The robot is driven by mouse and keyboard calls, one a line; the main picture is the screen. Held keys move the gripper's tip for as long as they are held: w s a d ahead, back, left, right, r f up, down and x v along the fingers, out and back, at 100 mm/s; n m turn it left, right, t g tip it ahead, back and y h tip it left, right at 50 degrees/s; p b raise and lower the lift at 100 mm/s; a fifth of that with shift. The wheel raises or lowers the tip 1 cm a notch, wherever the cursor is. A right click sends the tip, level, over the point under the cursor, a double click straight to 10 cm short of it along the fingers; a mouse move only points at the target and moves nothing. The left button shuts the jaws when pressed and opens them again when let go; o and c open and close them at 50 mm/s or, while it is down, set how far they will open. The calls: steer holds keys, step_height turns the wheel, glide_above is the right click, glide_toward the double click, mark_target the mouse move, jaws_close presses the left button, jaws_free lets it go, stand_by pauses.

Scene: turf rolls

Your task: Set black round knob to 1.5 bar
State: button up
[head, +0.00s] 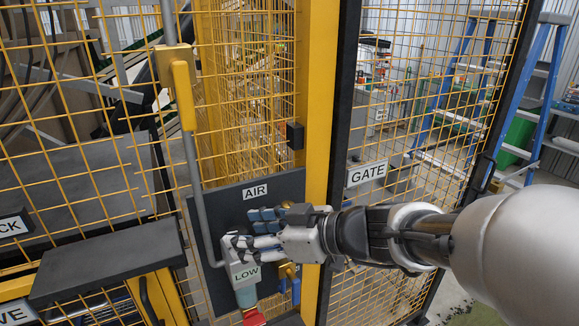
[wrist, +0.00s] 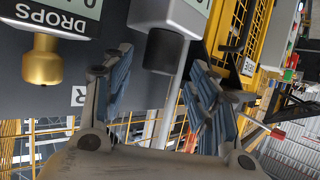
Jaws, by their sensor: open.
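The black round knob (wrist: 162,51) shows in the wrist view below a grey housing with a partly cropped display (wrist: 198,5). Its reading cannot be made out. My gripper (wrist: 160,68) is open, with one blue-padded finger on each side of the knob and visible gaps to it. In the head view my gripper (head: 256,231) is at the dark AIR panel (head: 228,210), just above the grey unit marked LOW (head: 245,274). I cannot pick out the black knob in the head view; the fingers cover that area.
A brass knob (wrist: 41,62) hangs under the DROPS unit (wrist: 55,20), left in the wrist view. A grey pipe (head: 196,190) runs down the panel's left side. A yellow post (head: 320,110) and the GATE mesh (head: 375,215) stand to the right. A red part (head: 253,318) is below.

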steer(key=shift+x, duration=1.1)
steer(key=shift+c, duration=0.6)
steer(key=c, duration=0.9)
